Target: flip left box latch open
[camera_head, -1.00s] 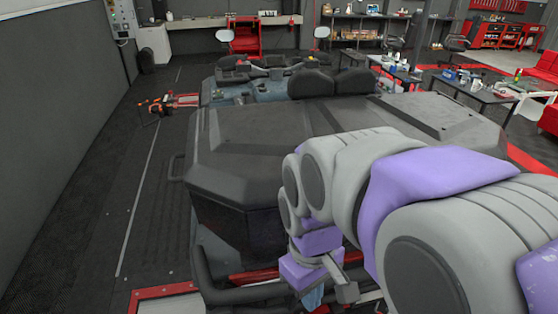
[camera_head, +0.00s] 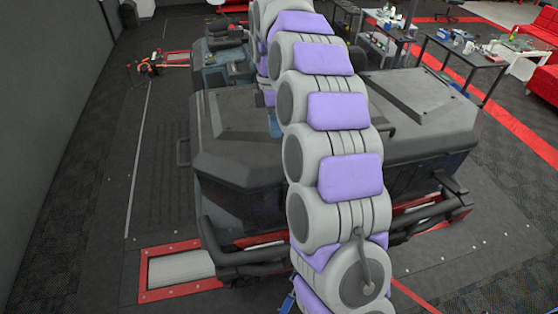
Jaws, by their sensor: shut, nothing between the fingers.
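The left box (camera_head: 235,125) is a dark grey, angular lidded case on the rear of a vehicle. Its lid looks closed. A latch cannot be made out on its front; a small dark handle (camera_head: 182,152) shows on its left side. A matching right box (camera_head: 425,100) stands beside it, beyond my arm. My grey and purple arm runs up the middle and covers the gap between the boxes. My gripper (camera_head: 275,124) shows only as a small blue tip beside the left box's right edge. It is shut and empty; contact with the box cannot be told.
Black bumper tubes (camera_head: 245,258) run along the vehicle's rear. A red-framed roller (camera_head: 182,275) lies in the floor in front. Tables (camera_head: 465,55) with tools stand at the right. The dark floor (camera_head: 80,210) at left is clear.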

